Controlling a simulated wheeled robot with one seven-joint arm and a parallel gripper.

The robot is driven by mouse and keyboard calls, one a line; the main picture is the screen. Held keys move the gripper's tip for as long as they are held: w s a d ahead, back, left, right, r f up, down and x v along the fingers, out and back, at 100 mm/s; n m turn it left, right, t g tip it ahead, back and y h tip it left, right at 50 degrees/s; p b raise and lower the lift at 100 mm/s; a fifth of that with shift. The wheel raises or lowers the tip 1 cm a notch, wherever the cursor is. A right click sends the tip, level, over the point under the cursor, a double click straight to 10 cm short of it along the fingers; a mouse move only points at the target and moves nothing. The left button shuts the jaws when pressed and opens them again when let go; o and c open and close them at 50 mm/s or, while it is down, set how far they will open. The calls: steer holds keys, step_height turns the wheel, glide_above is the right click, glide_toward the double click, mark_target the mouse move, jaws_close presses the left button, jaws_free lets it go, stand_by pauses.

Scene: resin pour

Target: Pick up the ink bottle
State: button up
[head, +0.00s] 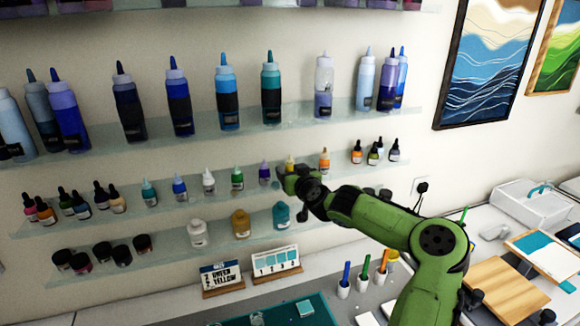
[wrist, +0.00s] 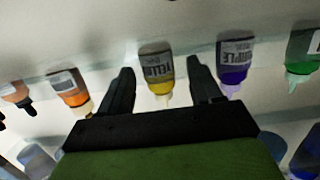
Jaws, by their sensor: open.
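Several small ink bottles stand in a row on the middle glass shelf. A yellow ink bottle (head: 290,161) is partly hidden behind my gripper (head: 288,180) in the head view. In the wrist view, where the bottles appear upside down, the yellow bottle (wrist: 157,70) lies between the two open fingers of my gripper (wrist: 161,66), with visible gaps on both sides. A purple ink bottle (wrist: 234,62) is just right of the fingers there, and an orange one (wrist: 70,90) is to the left. A green ink bottle (head: 237,179) stands farther left in the head view.
Tall bottles (head: 225,92) fill the shelf above. Jars (head: 241,223) stand on the shelf below.

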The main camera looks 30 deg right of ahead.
steer(key=shift+x, duration=1)
steer(key=shift+s+r, duration=0.1)
steer(key=shift+s, duration=0.15)
steer(key=shift+c, duration=1.3)
steer(key=c, duration=0.8)
